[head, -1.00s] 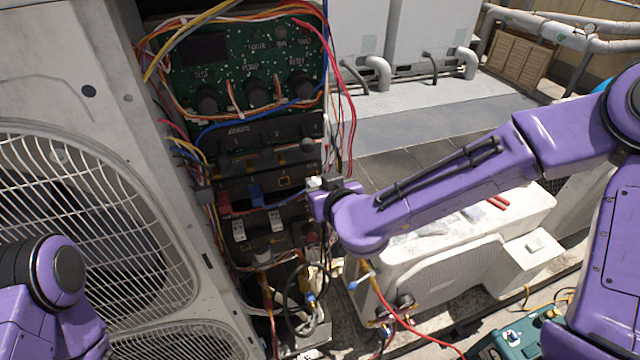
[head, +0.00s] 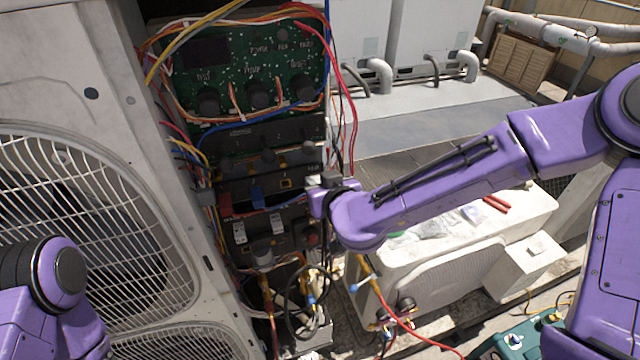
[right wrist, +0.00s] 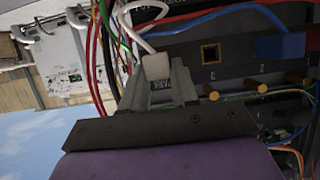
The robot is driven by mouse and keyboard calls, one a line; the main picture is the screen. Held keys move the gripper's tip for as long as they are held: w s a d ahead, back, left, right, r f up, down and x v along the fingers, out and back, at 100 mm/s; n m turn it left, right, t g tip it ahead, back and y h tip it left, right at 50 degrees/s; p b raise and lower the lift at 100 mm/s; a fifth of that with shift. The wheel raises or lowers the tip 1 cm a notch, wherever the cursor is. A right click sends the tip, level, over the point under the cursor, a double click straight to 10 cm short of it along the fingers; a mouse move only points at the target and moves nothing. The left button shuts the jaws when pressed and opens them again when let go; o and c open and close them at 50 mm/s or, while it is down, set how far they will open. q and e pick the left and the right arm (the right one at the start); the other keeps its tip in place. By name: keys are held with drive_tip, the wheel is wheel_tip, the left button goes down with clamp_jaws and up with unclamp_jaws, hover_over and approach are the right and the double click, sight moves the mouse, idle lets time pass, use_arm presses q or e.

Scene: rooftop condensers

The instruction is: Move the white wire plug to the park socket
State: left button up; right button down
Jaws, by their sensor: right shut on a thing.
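The white wire plug (right wrist: 156,66) is between the fingers of my right gripper (right wrist: 158,80) in the right wrist view, with its white wire curving away from it. The right gripper is shut on the plug at the right edge of the dark panel. My left gripper is outside the picture.
An empty square socket (right wrist: 210,53) and a blue plug (right wrist: 280,46) are on the panel. Brass-coloured posts (right wrist: 248,90) stick out nearby. Loose red and black wires (head: 345,100) hang close to the right gripper. The fan grille (head: 80,220) is at left.

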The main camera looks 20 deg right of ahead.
drive_tip(key=shift+w+r, duration=0.1)
drive_tip(key=shift+w, duration=0.05)
idle(0.4)
drive_tip(key=c, duration=1)
unclamp_jaws()
drive_tip(key=shift+c, duration=0.2)
drive_tip(key=shift+o, duration=1.3)
drive_tip(key=shift+w, duration=0.15)
